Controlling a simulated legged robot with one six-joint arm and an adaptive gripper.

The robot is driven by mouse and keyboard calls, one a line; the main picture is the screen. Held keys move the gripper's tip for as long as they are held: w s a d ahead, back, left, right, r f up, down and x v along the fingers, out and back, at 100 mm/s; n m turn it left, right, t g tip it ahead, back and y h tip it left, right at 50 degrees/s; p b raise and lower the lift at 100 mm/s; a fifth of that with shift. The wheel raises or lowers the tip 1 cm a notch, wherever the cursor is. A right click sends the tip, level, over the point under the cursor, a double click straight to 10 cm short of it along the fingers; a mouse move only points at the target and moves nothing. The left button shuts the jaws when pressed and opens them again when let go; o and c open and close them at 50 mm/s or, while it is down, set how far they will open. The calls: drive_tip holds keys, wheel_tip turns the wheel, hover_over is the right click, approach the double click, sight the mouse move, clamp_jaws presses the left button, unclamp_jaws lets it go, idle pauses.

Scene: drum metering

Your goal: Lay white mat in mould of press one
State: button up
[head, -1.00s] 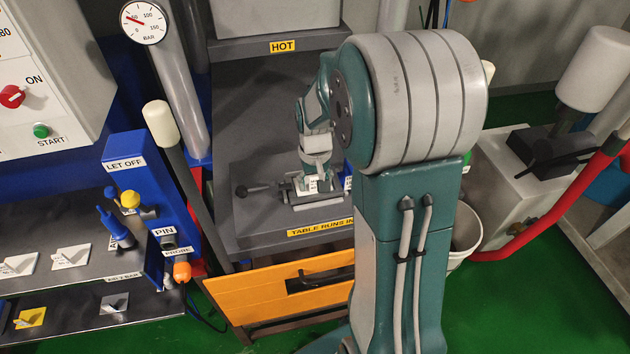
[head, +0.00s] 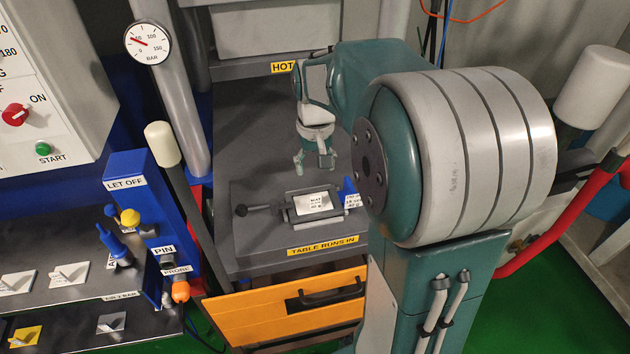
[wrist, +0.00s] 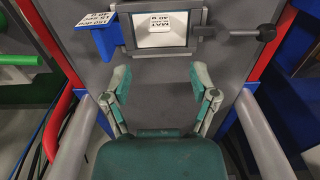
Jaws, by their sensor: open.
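The white mat (head: 313,203) lies flat inside the grey frame of the mould (head: 289,214) on the press table. Its printed label faces up. In the wrist view the mat (wrist: 177,38) also sits within the mould frame (wrist: 131,44). My gripper (head: 314,164) is above and behind the mould, clear of the mat. In the wrist view my gripper (wrist: 161,83) is open, with nothing between its fingers.
A handle with a dark knob (head: 240,210) sticks out left of the mould. A blue labelled tag (head: 350,192) stands at its right. The orange drawer front (head: 290,305) is below the table. White tabbed pieces (head: 68,275) lie on the left shelf.

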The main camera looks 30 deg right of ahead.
drive_tip(key=s+a+r+n+t, duration=0.1)
drive_tip(key=s+a+r+t, duration=0.1)
drive_tip(key=s+a, duration=0.4)
drive_tip(key=s+a+r+n+t, duration=0.2)
drive_tip(key=s+a, duration=0.4)
drive_tip(key=s, duration=0.5)
drive_tip(key=shift+r+t, duration=0.75)
drive_tip(key=shift+t, duration=0.05)
